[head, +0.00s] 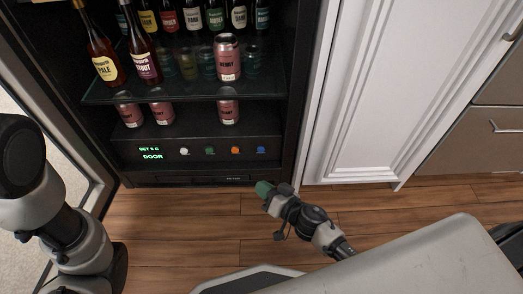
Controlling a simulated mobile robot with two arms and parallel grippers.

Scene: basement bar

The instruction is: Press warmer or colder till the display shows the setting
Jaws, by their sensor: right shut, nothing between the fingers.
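The control panel (272,148) is at the bottom of the open bottle fridge. Its green display (150,151) reads what looks like "SET 5 C" with "DOOR" below; the digit is small and hard to read. To its right sit a white button (184,151), a green button (209,151), an orange button (235,150) and a blue button (261,150). Any button labels are too small to read. My right gripper (264,188) is shut and empty, below and apart from the blue button. My left arm comes in at the left; its gripper is not visible.
Bottles (142,52) and cans (228,58) stand on a glass shelf (180,88) above the panel, with more cans below it. The open fridge door (75,105) is at the left. A white cabinet (385,90) stands right. Wooden floor (180,220) is clear in front.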

